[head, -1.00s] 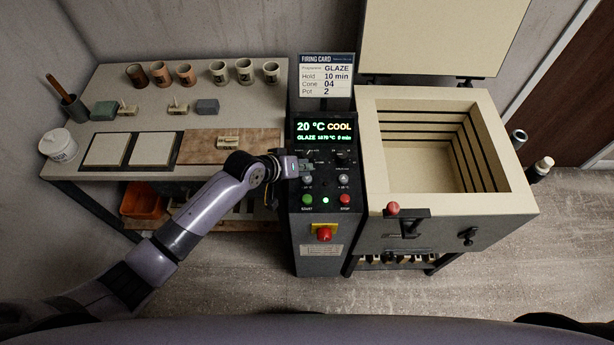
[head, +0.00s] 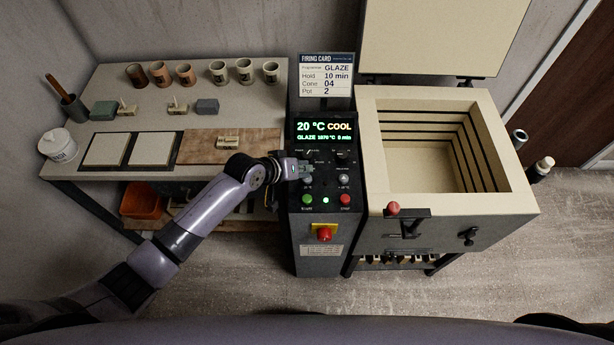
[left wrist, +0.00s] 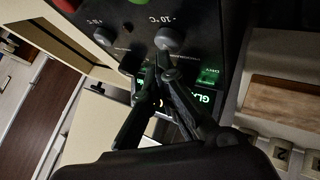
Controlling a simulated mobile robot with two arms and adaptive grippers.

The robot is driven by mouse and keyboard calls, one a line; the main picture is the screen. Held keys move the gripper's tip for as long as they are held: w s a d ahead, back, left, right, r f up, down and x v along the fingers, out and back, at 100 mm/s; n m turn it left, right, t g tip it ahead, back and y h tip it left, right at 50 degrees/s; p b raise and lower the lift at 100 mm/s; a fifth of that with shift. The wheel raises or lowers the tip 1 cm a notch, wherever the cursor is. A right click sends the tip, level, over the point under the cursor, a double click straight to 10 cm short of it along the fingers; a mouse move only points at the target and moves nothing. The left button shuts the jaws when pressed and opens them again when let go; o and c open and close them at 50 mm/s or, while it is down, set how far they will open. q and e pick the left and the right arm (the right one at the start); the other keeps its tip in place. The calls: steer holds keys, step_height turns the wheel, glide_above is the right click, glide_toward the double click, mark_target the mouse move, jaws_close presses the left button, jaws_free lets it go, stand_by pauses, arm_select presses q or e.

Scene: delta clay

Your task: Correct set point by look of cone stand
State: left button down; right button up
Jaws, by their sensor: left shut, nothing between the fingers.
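The kiln controller (head: 322,222) stands left of the kiln. Its display (head: 325,131) reads 20 °C COOL, with GLAZE 1070 °C 0 min below in small print. My left gripper (head: 305,171) is shut and empty over the left part of the panel. In the left wrist view its fingertips (left wrist: 162,72) are close to the grey -10 °C button (left wrist: 170,40); I cannot tell whether they touch. The matching right button (head: 344,179) is uncovered. A small cream cone stand (head: 228,142) lies on the brown board; similar small pieces (head: 127,109) (head: 178,107) sit behind. My right gripper is out of view.
The firing card (head: 325,75) reads GLAZE, Hold 10 min, Cone 04, Pot 2. A green START button (head: 307,199), red STOP button (head: 345,199) and red emergency knob (head: 324,234) are below. The kiln (head: 450,206) is open and empty. Several cups (head: 218,72) line the table's back.

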arm_select(q)
steer(key=shift+f, duration=0.5)
stand_by(0.4)
steer(key=shift+r, duration=0.15)
steer(key=shift+r+p, duration=0.75)
step_height(320, 180, up, 5)
steer(key=p, duration=0.5)
steer(key=shift+r, duration=0.1)
stand_by(1.7)
